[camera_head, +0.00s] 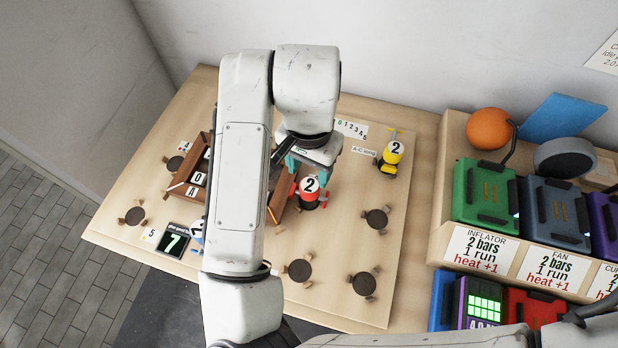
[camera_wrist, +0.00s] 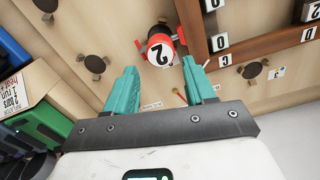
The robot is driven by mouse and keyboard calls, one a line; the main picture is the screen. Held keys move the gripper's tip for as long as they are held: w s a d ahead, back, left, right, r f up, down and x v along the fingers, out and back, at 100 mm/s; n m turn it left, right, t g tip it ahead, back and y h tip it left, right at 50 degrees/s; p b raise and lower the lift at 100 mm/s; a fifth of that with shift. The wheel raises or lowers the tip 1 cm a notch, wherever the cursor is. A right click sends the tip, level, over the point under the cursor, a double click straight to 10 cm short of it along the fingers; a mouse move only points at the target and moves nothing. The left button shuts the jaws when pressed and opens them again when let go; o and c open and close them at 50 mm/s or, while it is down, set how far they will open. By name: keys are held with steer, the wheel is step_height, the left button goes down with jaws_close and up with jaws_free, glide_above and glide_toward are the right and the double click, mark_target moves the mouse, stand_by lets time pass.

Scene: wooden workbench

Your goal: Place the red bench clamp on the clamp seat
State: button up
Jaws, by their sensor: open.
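The red bench clamp (camera_head: 309,190), with a white "2" disc on top, stands on the wooden board beside the right wall of the brown wooden tray. It also shows in the wrist view (camera_wrist: 160,50), just beyond my fingertips. My gripper (camera_wrist: 159,66) has teal fingers spread apart with nothing between them; in the head view (camera_head: 293,164) it is partly hidden by my wrist, close to the clamp. Several round dark seats with small pegs are on the board, among them one to the right of the clamp (camera_head: 376,218). I cannot tell which is the clamp seat.
A yellow clamp (camera_head: 391,155) marked "2" stands at the back right. The brown tray (camera_head: 278,200) with number tiles is partly hidden by my arm. A display reading 7 (camera_head: 173,241) is at the front left. A shelf (camera_head: 450,140) with coloured boxes stands to the right.

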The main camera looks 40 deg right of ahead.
mark_target(309, 185)
steer(key=shift+r, duration=1.8)
